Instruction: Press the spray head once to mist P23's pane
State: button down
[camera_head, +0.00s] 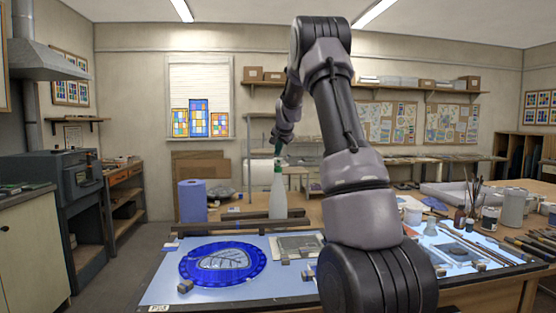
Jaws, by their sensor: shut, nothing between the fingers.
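A white spray bottle (278,194) with a green spray head (278,162) stands upright behind the dark bar on the table. My gripper (278,149) is above the spray head, with its fingertips very close to the head's top. Whether they touch it I cannot tell. The gripper is small here and looks shut, with nothing held. A round blue pane (222,262) with a pale leaf shape in its middle lies on the lit panel in front of the bottle, to the left. A small label (158,308), apparently P23, sits at the panel's front left corner.
A blue paper roll (192,201) stands left of the bottle. A dark bar (240,226) runs between bottle and pane. A grey sheet (297,245) lies right of the pane. Jars, brushes (473,194) and tools crowd the right side. My arm hides part of the table's middle.

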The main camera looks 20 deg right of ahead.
jog(key=shift+f, duration=0.75)
dwell(0.8)
jog(key=shift+r, duration=1.15)
jog(key=shift+r, duration=0.1)
jog(key=shift+r, duration=2.4)
